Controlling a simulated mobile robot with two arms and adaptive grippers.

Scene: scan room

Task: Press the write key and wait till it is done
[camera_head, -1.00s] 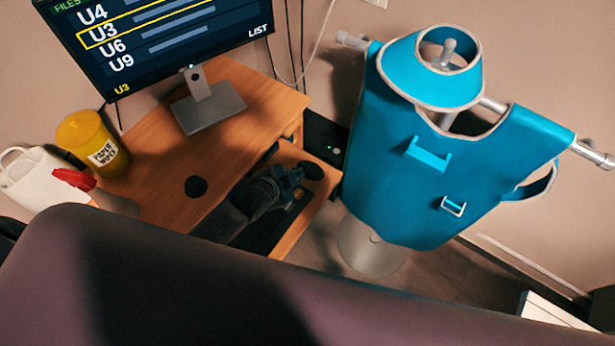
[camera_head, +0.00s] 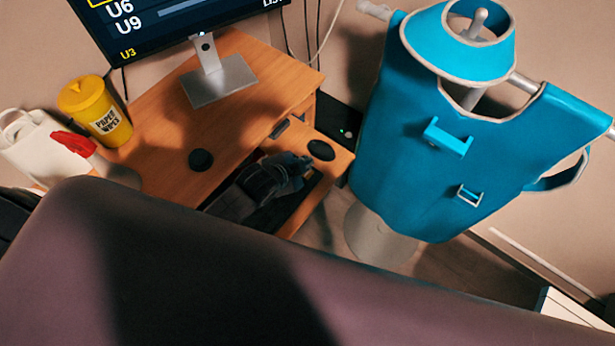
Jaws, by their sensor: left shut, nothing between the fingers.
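The monitor (camera_head: 180,22) stands at the upper left, its top cut off by the frame. Its screen shows "U6", "U9" and a yellow "U3" at the bottom. A dark keyboard (camera_head: 312,196) lies on the pull-out tray below the desk top, mostly covered by my gripper. I cannot make out the write key. My left gripper (camera_head: 303,164) is over the tray, shut and empty, its fingers pointing right toward the mouse. I cannot tell whether its tips touch a key. My right gripper is out of view.
The wooden desk (camera_head: 165,125) holds a yellow wipes tub (camera_head: 95,110) and a black round piece (camera_head: 200,160). A black mouse (camera_head: 321,150) sits on the tray. A blue apron (camera_head: 470,140) hangs on a stand at right. A white red-topped bottle (camera_head: 115,172) stands at left.

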